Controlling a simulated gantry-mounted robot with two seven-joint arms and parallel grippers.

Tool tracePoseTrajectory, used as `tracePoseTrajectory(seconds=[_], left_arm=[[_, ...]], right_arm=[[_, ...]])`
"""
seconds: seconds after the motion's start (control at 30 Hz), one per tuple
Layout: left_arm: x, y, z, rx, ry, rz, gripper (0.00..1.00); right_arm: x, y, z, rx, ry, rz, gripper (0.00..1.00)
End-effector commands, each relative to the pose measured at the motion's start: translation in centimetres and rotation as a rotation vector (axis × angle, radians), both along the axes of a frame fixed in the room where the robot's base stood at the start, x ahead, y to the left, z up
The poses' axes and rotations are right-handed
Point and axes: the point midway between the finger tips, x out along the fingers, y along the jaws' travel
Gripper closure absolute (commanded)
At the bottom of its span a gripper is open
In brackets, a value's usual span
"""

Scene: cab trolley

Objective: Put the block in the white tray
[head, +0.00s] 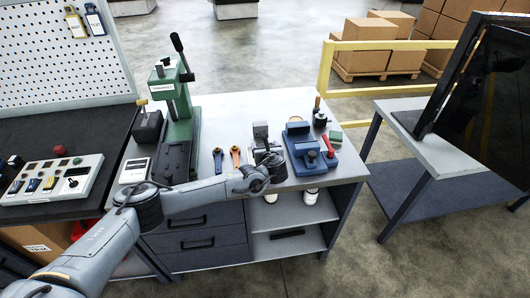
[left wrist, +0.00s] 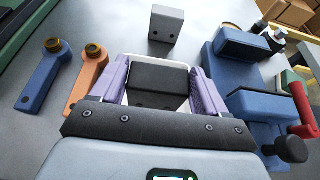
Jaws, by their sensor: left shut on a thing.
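My left gripper (head: 268,160) is over the grey worktop, in front of a grey block. In the left wrist view its purple fingers (left wrist: 162,82) are shut on a dark block (left wrist: 160,82). A white rim (left wrist: 152,60), apparently the white tray's, shows around the dark block between the fingers. I cannot tell whether the block rests on the tray's floor or hangs just above it. The grey block (left wrist: 166,25) with two holes stands apart, just beyond the fingers; it also shows in the head view (head: 261,130). My right gripper is not in view.
Two levers, blue (left wrist: 45,75) and orange (left wrist: 88,78), lie left of my gripper. A blue vise (head: 303,148) with a red handle (head: 328,147) stands close on the right. A green press (head: 180,115) stands farther left. The worktop behind the grey block is clear.

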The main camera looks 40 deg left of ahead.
Motion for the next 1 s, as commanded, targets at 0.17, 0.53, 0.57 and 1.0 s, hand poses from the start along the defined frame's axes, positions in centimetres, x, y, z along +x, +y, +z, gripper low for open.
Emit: tracePoseTrajectory(seconds=[0.17, 0.53, 0.57, 1.0], left_arm=[[0.0, 0.1, -1.9, 0.0, 0.0, 0.002, 0.74], [0.0, 0.0, -2.2, 0.0, -0.001, 0.001, 0.74], [0.0, 0.0, -2.3, 0.0, -0.001, 0.001, 0.74], [0.0, 0.0, -2.2, 0.0, 0.0, 0.001, 0.0]], right_arm=[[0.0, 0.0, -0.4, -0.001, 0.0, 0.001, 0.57], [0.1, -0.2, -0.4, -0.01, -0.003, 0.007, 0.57], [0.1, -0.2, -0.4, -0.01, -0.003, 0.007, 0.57], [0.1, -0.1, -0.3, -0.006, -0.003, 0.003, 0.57]])
